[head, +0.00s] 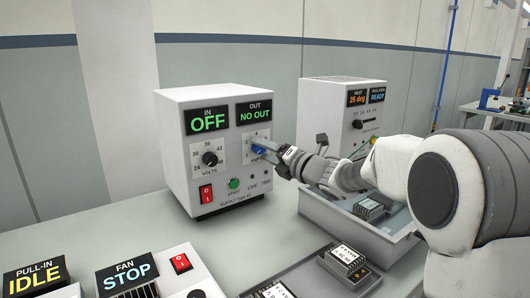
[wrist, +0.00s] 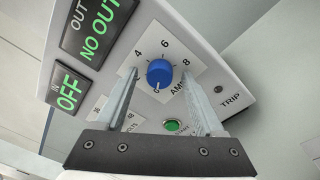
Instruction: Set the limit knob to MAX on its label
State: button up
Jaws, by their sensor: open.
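The blue knob (wrist: 159,73) sits on a white scale label (wrist: 153,45) marked 4, 6, 8 and AMPS, on the front of the white supply box (head: 178,150). A pale mark on its lower edge is near the 0. I cannot read MAX on the label. In the wrist view my gripper (wrist: 160,76) is open, one finger on each side of the knob, with gaps between. I cannot tell how deep the fingertips reach.
A black VOLTS knob (head: 210,158), red switch (head: 206,193) and green START button (head: 234,183) share the panel. Displays read OFF (head: 208,119) and NO OUT (head: 255,113). A second box (head: 318,115) and a grey tray (head: 345,226) stand to the right.

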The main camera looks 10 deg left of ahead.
grip_shut()
dwell(0.4)
